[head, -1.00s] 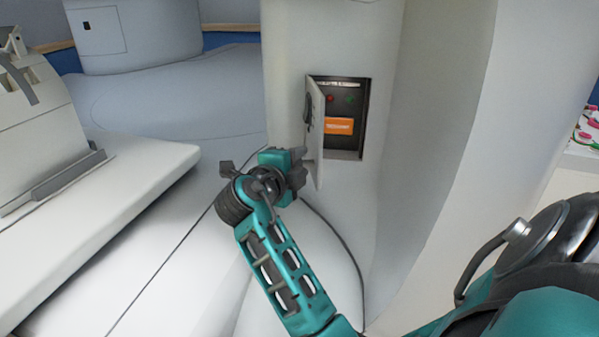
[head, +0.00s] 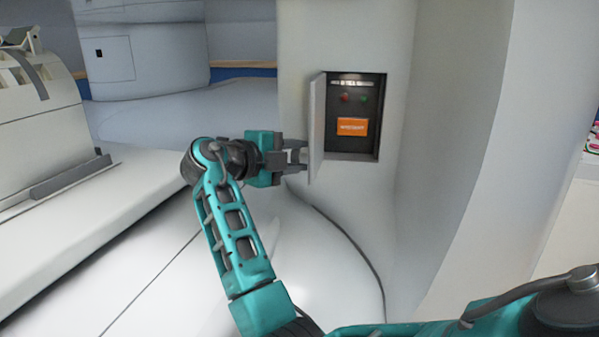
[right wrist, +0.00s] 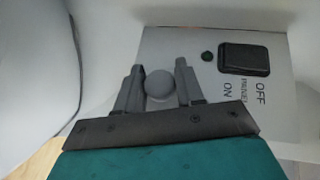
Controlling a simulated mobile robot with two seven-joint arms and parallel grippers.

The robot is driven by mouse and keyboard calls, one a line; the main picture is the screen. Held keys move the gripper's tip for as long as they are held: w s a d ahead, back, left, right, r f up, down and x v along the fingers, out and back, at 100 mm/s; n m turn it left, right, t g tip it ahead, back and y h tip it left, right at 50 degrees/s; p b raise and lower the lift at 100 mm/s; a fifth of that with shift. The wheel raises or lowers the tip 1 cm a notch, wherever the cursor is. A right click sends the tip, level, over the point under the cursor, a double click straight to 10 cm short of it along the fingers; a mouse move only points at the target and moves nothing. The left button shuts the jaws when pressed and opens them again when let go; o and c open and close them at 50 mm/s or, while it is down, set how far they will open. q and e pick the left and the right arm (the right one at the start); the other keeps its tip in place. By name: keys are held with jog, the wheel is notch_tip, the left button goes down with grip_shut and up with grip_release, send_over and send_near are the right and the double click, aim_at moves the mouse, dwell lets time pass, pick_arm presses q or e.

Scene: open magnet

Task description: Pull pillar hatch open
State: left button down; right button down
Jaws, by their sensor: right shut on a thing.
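The pillar hatch (head: 317,125) is a thin pale door at the left edge of a recess in the white pillar. It stands swung out, seen nearly edge-on in the head view. My right gripper (head: 298,156) is at its lower outer face. In the right wrist view my right gripper (right wrist: 158,88) has its fingers either side of a round grey knob (right wrist: 159,85) and is shut on it. The hatch face (right wrist: 275,105) there carries a black rocker switch (right wrist: 244,60) with ON and OFF lettering. My left gripper is not in view.
The recess (head: 358,95) behind the hatch is dark, with a red and a green button and an orange label (head: 352,127). The white pillar (head: 400,190) continues to the right. A white bed-like platform (head: 90,220) lies to the left.

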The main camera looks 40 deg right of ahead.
jog(key=shift+w+a+f+m+g+b, duration=0.15)
jog(key=shift+w+m+g+b, duration=0.15)
jog(key=shift+m+g+b, duration=0.15)
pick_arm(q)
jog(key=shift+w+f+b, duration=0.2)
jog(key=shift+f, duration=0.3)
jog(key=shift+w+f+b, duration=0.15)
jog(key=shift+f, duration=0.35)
pick_arm(e)
jog(key=shift+w+g, duration=0.25)
jog(key=shift+g, duration=0.2)
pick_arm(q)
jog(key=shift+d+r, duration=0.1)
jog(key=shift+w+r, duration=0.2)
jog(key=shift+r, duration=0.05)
pick_arm(e)
jog(key=c, duration=1)
grip_release()
jog(key=shift+o, duration=0.8)
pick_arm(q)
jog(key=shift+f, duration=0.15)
pick_arm(e)
jog(key=shift+o, duration=0.3)
